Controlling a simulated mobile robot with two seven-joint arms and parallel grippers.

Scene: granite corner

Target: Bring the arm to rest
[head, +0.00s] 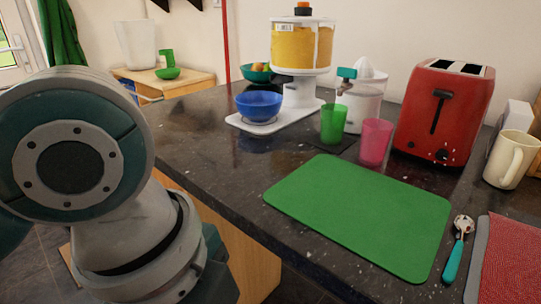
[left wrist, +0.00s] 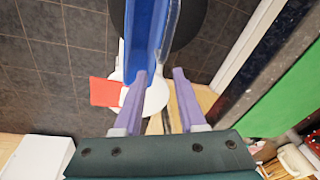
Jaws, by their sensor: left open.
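My left gripper (left wrist: 160,73) shows in the left wrist view, its two purple fingers spread apart with nothing held between them. It hangs over the dark tiled floor (left wrist: 50,60), beside the counter rather than over it. In the head view, a large grey and teal part of my left arm (head: 100,180) fills the left side, in front of the counter edge. The gripper itself is hidden or out of frame there. My right gripper is in neither view.
The dark granite counter (head: 225,170) holds a green cutting board (head: 360,213), a spoon (head: 458,248), a green cup (head: 333,124), a pink cup (head: 375,142), a blue bowl (head: 259,106), a red toaster (head: 444,112) and a cream mug (head: 510,160). The counter edge runs close beside my left arm.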

